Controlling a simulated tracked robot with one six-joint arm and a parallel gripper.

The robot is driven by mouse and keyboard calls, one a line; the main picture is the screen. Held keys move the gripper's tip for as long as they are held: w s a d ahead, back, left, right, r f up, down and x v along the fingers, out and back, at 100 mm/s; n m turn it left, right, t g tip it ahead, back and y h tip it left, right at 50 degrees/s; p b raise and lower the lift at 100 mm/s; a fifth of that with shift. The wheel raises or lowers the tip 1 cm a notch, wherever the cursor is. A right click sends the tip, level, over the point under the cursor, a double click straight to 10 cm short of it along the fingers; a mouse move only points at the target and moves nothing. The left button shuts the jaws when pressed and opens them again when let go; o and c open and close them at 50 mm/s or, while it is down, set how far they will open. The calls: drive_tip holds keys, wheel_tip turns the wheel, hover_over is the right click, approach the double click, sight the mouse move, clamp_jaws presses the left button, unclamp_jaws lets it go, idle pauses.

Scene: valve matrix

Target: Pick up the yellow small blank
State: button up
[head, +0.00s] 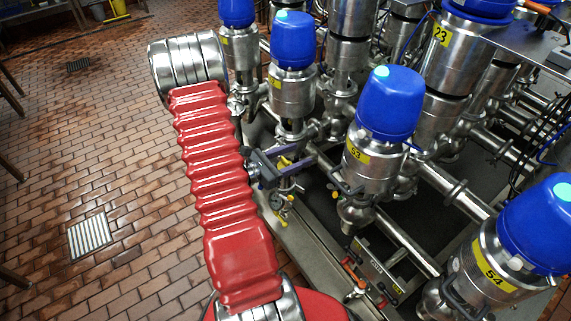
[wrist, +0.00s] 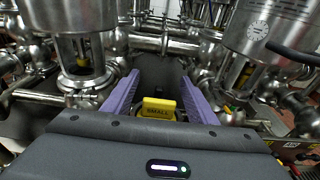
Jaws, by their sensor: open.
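The yellow small blank (wrist: 158,107), marked "SMALL", shows in the lower middle of the wrist view. It appears between the two purple fingers of my gripper (wrist: 159,82), with a gap on each side. The fingers are spread apart and not closed on it. The edge of my gripper body hides the blank's lower part. In the head view my gripper (head: 288,166) is at the left edge of the valve rig. Small yellow parts show near it there, but I cannot tell which is the blank.
Steel valves with blue caps, such as valve 53 (head: 377,130) and valve 54 (head: 505,250), stand close on the right. Steel pipes (wrist: 165,44) cross beyond my fingers. Valve bodies flank both sides in the wrist view. The brick floor (head: 120,170) on the left is mostly clear.

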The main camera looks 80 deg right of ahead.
drive_tip(key=shift+c, duration=0.7)
drive_tip(key=c, duration=1)
drive_tip(key=shift+o, duration=0.2)
drive_tip(key=shift+r, duration=0.15)
wheel_tip(320, 180, up, 10)
idle(0.5)
